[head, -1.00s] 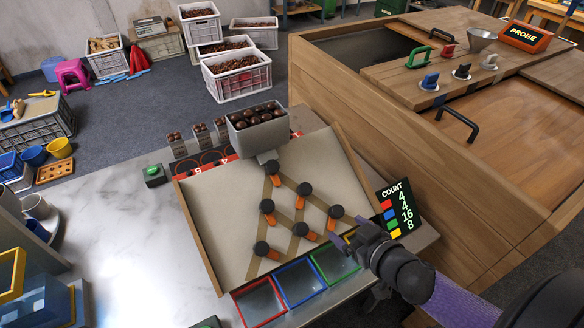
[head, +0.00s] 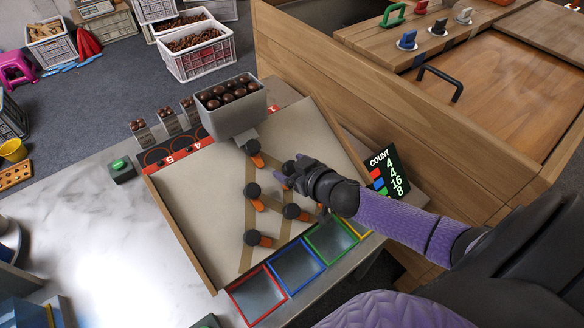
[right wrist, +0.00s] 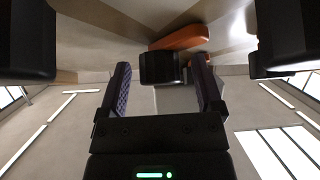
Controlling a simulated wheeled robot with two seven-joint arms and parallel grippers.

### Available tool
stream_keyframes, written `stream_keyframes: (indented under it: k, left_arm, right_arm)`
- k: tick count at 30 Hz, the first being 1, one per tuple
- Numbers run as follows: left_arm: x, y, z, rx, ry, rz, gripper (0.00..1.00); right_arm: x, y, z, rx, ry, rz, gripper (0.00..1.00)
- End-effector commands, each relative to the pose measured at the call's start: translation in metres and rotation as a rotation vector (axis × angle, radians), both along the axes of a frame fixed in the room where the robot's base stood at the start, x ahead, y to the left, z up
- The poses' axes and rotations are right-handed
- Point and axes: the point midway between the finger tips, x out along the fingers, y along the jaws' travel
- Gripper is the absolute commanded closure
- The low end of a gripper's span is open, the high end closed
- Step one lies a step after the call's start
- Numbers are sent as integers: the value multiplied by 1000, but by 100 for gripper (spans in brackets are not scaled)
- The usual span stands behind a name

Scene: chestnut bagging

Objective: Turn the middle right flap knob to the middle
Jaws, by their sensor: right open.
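The middle right flap knob (head: 289,167) is a black round knob on the sloped board (head: 200,185), partly hidden by my right gripper (head: 284,178). In the right wrist view the black knob (right wrist: 160,67) lies between the two purple fingers of my right gripper (right wrist: 163,80), nearer the right finger, with a gap on the left. An orange flap (right wrist: 182,38) shows beyond it. The gripper is open. Other black knobs with orange flaps are the top one (head: 252,147), the middle left one (head: 252,190), the bottom left one (head: 252,238) and the bottom middle one (head: 291,211). My left gripper is out of view.
A grey hopper (head: 232,122) of chestnuts stands at the board's top. Red, blue and green framed bins (head: 297,268) lie below it. A count sign (head: 388,172) stands right, beside a wooden cabinet (head: 330,95).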

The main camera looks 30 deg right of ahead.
Motion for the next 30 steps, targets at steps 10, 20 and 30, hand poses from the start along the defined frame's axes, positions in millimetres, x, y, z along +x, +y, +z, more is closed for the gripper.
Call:
stream_keyframes:
  k: [10,20,30]
  left_arm:
    - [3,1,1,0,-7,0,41]
    - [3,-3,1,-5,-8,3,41]
    - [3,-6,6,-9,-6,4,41]
  right_arm:
    - [0,0,0,0,0,1,56]
    - [0,0,0,-1,0,1,100]
    - [0,-1,2,-59,-5,99,100]
